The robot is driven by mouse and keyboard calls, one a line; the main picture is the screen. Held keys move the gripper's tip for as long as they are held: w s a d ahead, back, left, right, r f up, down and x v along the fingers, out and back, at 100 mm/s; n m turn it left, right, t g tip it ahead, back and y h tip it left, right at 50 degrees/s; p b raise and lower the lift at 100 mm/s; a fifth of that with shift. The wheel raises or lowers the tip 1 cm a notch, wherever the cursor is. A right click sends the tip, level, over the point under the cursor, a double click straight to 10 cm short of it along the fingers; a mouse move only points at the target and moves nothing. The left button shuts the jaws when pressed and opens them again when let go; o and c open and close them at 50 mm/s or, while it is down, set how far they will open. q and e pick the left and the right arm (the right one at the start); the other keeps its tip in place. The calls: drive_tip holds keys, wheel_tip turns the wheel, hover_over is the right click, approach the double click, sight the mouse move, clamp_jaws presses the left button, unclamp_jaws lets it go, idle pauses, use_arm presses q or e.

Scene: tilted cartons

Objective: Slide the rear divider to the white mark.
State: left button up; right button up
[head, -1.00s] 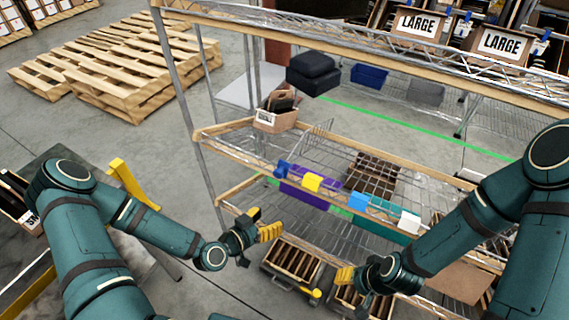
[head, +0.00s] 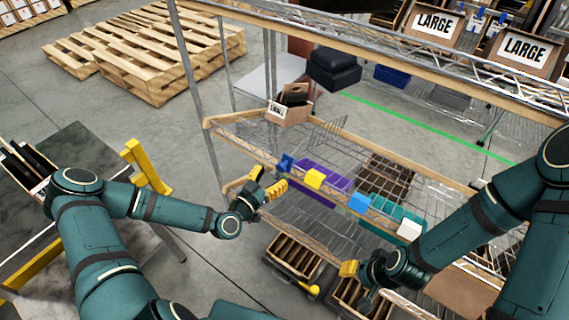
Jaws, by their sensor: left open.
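A wire divider (head: 326,131) stands upright toward the left part of the middle wire shelf (head: 292,143). I cannot tell for sure that it is the rear divider. A white tag (head: 409,229) sits on the shelf's front rail, in line with a light blue tag (head: 359,203), a yellow tag (head: 314,179) and a blue tag (head: 285,162). My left gripper (head: 270,184) is open and empty, just in front of the rail below the blue tag, apart from the divider. My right gripper (head: 356,274) is low, in front of the rack; its fingers are partly hidden.
A carton (head: 290,103) stands tilted at the shelf's left end. Purple (head: 322,180) and teal (head: 392,222) bins and a brown slatted crate (head: 384,175) show through the wire. Slotted crates (head: 294,257) are low in front. The rack's metal post (head: 193,95) rises at left.

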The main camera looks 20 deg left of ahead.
sight(279, 168)
use_arm(q)
drive_tip(key=x, duration=0.6)
drive_tip(key=shift+w+d, duration=0.1)
drive_tip(key=shift+w, duration=0.2)
clamp_jaws()
